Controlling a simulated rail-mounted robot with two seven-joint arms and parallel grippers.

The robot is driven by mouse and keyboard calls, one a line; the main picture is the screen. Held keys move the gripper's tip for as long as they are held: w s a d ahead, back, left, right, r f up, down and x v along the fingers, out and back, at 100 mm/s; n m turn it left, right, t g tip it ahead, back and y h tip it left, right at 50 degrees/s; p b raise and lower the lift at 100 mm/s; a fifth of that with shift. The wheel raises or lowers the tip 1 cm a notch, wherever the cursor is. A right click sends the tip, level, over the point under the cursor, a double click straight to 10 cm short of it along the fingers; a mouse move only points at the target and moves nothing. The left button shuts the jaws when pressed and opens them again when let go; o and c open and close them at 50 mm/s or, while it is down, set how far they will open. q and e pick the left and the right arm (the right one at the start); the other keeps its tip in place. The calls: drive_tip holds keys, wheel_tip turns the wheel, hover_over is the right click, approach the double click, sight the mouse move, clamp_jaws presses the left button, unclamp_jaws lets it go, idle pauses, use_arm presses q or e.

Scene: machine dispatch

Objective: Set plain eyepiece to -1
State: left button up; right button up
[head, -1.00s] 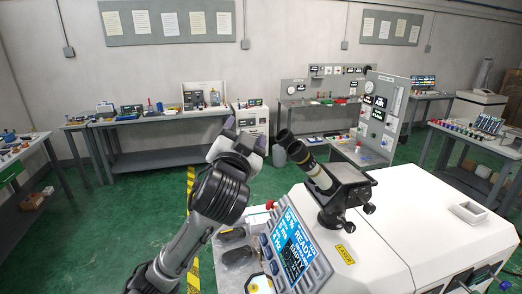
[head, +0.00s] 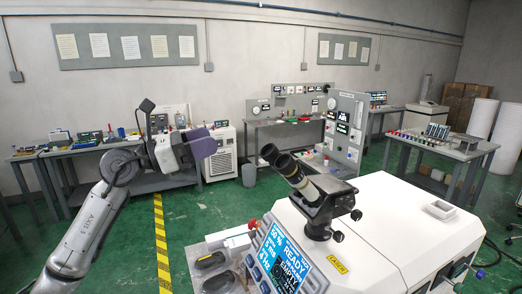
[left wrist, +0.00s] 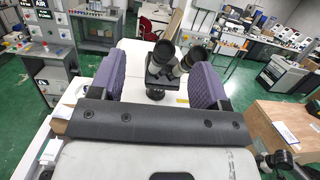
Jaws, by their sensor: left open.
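A black binocular microscope head (head: 322,200) stands on the white laser machine (head: 385,225). Its two eyepieces (head: 285,164) tilt up toward the left; in the left wrist view the eyepieces (left wrist: 178,57) face me. I cannot tell which one is plain, and no scale marks are readable. My left gripper (head: 207,145) is open and empty, left of the eyepieces and apart from them. In the left wrist view its purple fingers (left wrist: 157,82) stand wide on either side of the eyepieces, which lie beyond. My right gripper is not in view.
A tilted control panel (head: 283,262) reading READY sits on the machine's near left. Dark objects (head: 210,260) lie on a ledge beside it. Benches with instruments line the back wall. Green floor left of the machine is free, with a yellow-black strip (head: 161,240).

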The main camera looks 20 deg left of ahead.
sight(267, 149)
use_arm(q)
drive_tip(key=w+d+f+p, duration=0.1)
drive_tip(key=w+d, duration=0.1)
drive_tip(key=d, duration=0.1)
drive_tip(key=w+d+f+m+g+p, duration=0.1)
drive_tip(key=w+d, duration=0.2)
drive_tip(key=d, duration=0.1)
drive_tip(key=w+d+f+m+g+p, duration=0.1)
drive_tip(key=w+d+p, duration=0.1)
drive_tip(key=d, duration=0.1)
drive_tip(key=shift+w+d+y, duration=0.15)
drive_tip(key=shift+d+y, duration=0.05)
drive_tip(key=shift+y, duration=0.1)
drive_tip(key=shift+w+d, duration=0.35)
drive_tip(key=shift+d, duration=0.1)
drive_tip(key=shift+w+d+p, duration=0.15)
drive_tip(key=shift+p, duration=0.15)
drive_tip(key=shift+f, duration=0.1)
